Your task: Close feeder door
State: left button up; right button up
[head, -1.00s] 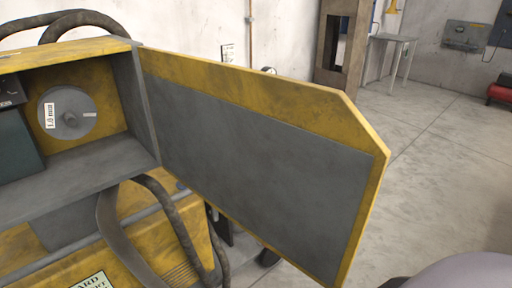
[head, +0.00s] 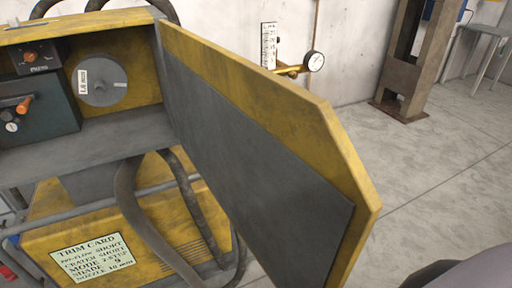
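The feeder door (head: 262,150) is a yellow panel with a grey inner face, standing wide open. It is hinged at the right side of the feeder box (head: 95,140) and reaches out toward the lower right. Inside the open box are a grey wire spool (head: 102,82) on the yellow back wall and a dark unit (head: 45,108) with orange and black knobs. Neither gripper shows in the head view.
Below the box is a yellow machine body (head: 180,245) with a trim card (head: 92,258) and dark hoses (head: 130,210) in front. A round gauge (head: 315,61) is behind the door. A brown steel frame (head: 408,60) and a metal stool (head: 490,50) stand behind. Floor at right is clear.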

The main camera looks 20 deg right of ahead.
aim_at(275, 155)
jog(key=k+l+u, duration=0.15)
jog(key=l, duration=0.3)
jog(key=l+u, duration=0.2)
jog(key=l, duration=0.25)
jog(key=k+l+u, duration=0.15)
jog(key=l, duration=0.3)
